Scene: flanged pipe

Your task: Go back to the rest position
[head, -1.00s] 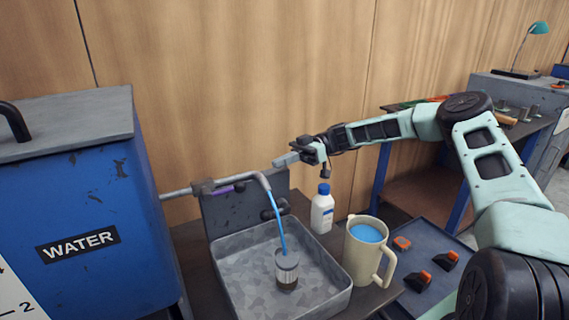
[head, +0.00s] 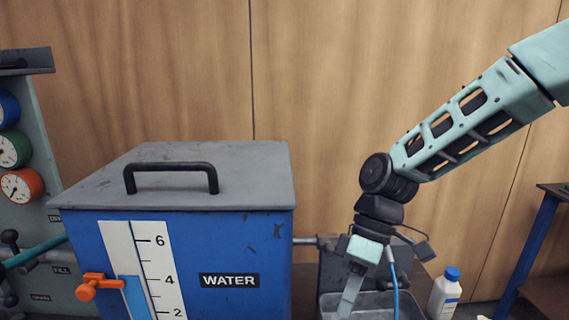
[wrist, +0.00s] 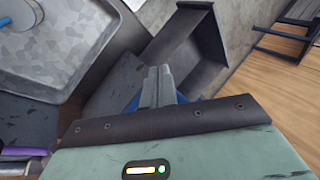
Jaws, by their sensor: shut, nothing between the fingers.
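My gripper (head: 350,292) hangs down at the lower right of the head view, in front of the basin area. Its two fingers lie together with nothing between them in the wrist view (wrist: 158,86). My arm reaches down to it from the upper right, bent at the elbow. No rest position is marked in either view.
A blue tank labelled WATER (head: 230,245) with a grey lid stands left of my gripper. A grey basin (head: 375,312) lies below my gripper, with a blue water stream (head: 395,285) behind. A white bottle (head: 442,300) stands to the right. Pressure gauges (head: 16,148) are far left.

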